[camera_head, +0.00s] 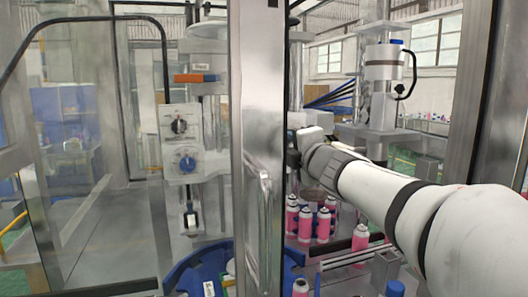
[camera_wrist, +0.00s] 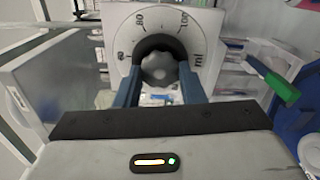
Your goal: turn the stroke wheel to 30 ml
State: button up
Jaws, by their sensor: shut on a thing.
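The stroke wheel (camera_wrist: 158,69) is a grey lobed knob in a dark ring, in the upper middle of the wrist view. It sits in front of a white dial plate (camera_wrist: 162,17) with black marks; 80 and 100 seem readable near the top, and others at the sides are tilted. No pointer shows clearly, so I cannot tell the set value. The two blue fingers of my gripper (camera_wrist: 160,82) lie on either side of the wheel and are shut on it. In the head view my arm reaches in from the right, and the metal post hides the wheel.
A metal door post (camera_head: 257,130) with a handle stands left of my arm. Pink cans (camera_head: 324,225) stand below the arm. A panel with a black knob (camera_head: 179,126) and a blue knob (camera_head: 187,164) is left of the post. A green-ended bar (camera_wrist: 277,82) is right of the dial.

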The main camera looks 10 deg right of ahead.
jog(key=shift+n, duration=0.3)
jog(key=o, duration=1)
jog(key=s+d+p, duration=0.1)
jog(key=s, duration=0.6)
jog(key=shift+s+d, duration=0.25)
jog(key=shift+s, duration=0.05)
